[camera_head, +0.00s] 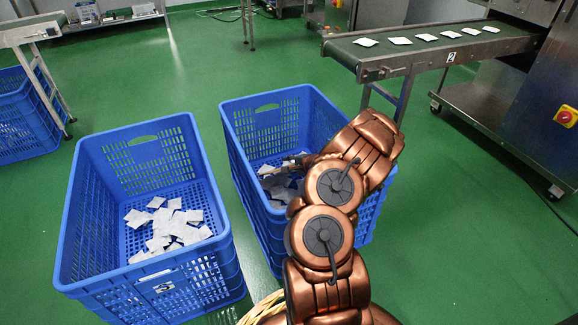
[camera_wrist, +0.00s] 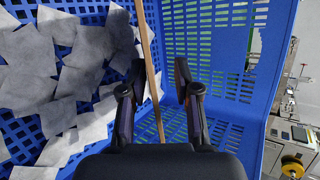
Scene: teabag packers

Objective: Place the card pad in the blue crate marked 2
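In the wrist view, a thin tan strip, likely the card pad (camera_wrist: 151,70) edge-on, runs between the two dark fingers of my gripper (camera_wrist: 160,76). The fingers are apart. The strip is nearer the left finger, with a clear gap to the right one. The crate's wall (camera_wrist: 260,70) and white teabags (camera_wrist: 85,50) surround the gripper. No number shows on this crate. The left blue crate (camera_head: 75,235) has a small label, too small to read surely.
The left crate also holds white teabags (camera_head: 165,228). A conveyor (camera_head: 420,55) marked 2 carries several bags beyond the right crate. A wicker rim (camera_head: 262,307) shows below, between crate and arm. Another blue crate (camera_head: 30,115) stands far left.

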